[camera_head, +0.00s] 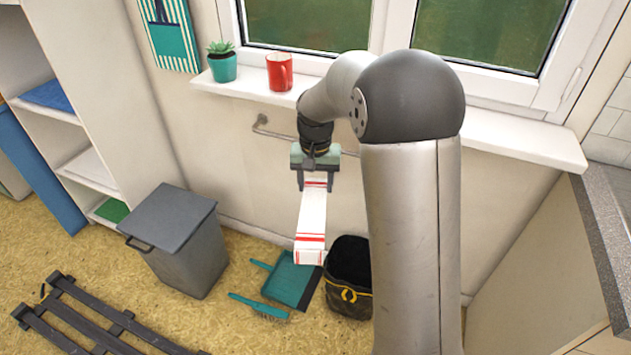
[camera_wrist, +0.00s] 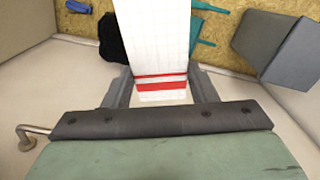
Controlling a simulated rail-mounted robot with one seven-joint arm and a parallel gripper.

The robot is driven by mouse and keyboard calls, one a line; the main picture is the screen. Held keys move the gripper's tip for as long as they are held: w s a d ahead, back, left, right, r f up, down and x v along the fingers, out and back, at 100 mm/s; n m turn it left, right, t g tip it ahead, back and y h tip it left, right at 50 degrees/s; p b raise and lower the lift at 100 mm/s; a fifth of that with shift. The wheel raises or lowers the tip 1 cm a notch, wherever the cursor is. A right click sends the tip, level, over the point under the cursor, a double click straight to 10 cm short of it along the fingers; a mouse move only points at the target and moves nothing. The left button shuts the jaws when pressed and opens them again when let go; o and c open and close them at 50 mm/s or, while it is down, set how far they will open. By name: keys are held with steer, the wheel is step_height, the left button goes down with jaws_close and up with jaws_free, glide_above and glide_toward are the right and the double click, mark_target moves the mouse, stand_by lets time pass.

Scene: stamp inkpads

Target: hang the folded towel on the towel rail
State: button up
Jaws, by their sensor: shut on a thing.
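A white towel with red stripes (camera_head: 312,217) hangs down from my gripper (camera_head: 317,183) in the head view. My gripper is shut on its upper end. In the wrist view the towel (camera_wrist: 158,40) runs away between the two fingers of my gripper (camera_wrist: 160,90). The towel rail (camera_head: 275,131) is a thin metal bar on the wall under the window sill. My gripper and arm hide part of it, and the towel shows in front of the wall. The bracket end of the rail (camera_wrist: 30,137) shows at the left in the wrist view.
The window sill (camera_head: 510,130) juts out above the rail, with a red mug (camera_head: 280,72) and a potted plant (camera_head: 222,65). Below are a grey bin (camera_head: 175,240), a teal dustpan (camera_head: 291,280) and a black bucket (camera_head: 348,285). A slatted rack (camera_head: 85,318) lies at lower left.

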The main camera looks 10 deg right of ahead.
step_height(320, 180, down, 30)
steer(key=b, duration=2.7)
steer(key=w+a+r+m+t+y, duration=0.25)
steer(key=w+a+m, duration=0.35)
steer(key=w+m, duration=0.35)
steer(key=w+a+r+m+t+y, duration=0.15)
steer(key=w+a+m+y, duration=0.3)
steer(key=w+m, duration=0.45)
steer(key=d+r+m+t+h, duration=0.1)
steer(key=r+m+t+h, duration=0.2)
steer(key=m+h, duration=0.5)
steer(key=d+r+m+t+h, duration=0.2)
steer(key=r+m+t+h, duration=0.2)
steer(key=m, duration=0.9)
steer(key=t+h, duration=0.2)
steer(key=h, duration=0.2)
steer(key=shift+s+d+h, duration=0.2)
steer(key=shift+s+h, duration=0.05)
steer(key=shift+h, duration=0.05)
